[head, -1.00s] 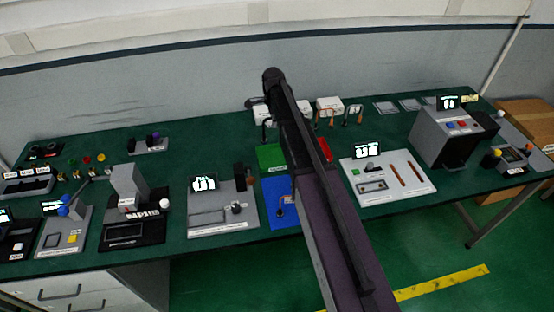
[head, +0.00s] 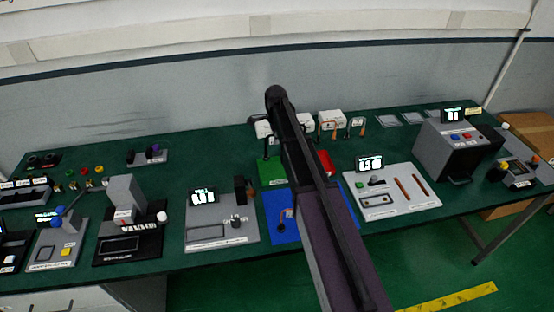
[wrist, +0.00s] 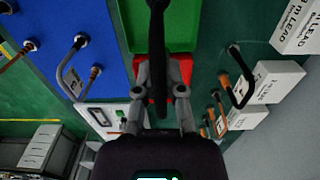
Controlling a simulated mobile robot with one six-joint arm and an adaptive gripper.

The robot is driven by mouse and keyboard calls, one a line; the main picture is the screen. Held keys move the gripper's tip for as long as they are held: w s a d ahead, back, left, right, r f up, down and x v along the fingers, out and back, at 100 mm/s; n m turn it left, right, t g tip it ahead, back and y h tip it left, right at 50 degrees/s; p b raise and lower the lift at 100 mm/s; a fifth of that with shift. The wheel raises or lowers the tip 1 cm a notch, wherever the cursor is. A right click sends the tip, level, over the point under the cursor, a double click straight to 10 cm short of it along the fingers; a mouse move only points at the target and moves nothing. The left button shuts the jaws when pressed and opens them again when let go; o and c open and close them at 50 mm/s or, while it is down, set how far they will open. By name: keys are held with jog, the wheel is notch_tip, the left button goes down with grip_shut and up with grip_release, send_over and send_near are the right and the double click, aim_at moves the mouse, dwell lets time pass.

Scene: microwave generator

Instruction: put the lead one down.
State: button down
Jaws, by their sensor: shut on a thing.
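My gripper (wrist: 160,68) is shut on a dark, upright-looking thing (wrist: 157,35) in the wrist view. Its lower end is hard to make out, and whether it touches anything cannot be told. Behind it lie a green mat (wrist: 185,22) and a red patch (wrist: 182,72). A blue mat (wrist: 100,25) lies to the left, with a hooked piece (wrist: 62,72) on it. At the right is a white block (wrist: 296,25) lettered "LEAD". In the head view my arm hides the gripper and the held thing; the green (head: 272,170), red (head: 325,163) and blue (head: 284,232) mats show around it.
Several white labelled blocks (head: 331,118) with hooked pieces stand at the back of the bench. A panel with a display (head: 390,200) is to the right, and a grey device (head: 222,232) to the left. A dark hook (wrist: 245,72) stands close right of the gripper.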

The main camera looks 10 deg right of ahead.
jog(key=shift+f+b, duration=1.85)
jog(key=shift+f, duration=0.35)
jog(key=shift+f+b, duration=1.85)
jog(key=shift+f, duration=0.15)
jog(key=c, duration=0.7)
grip_release()
jog(key=shift+c, duration=0.2)
notch_tip(320, 180, up, 12)
jog(key=p, duration=1.2)
jog(key=shift+r, duration=0.2)
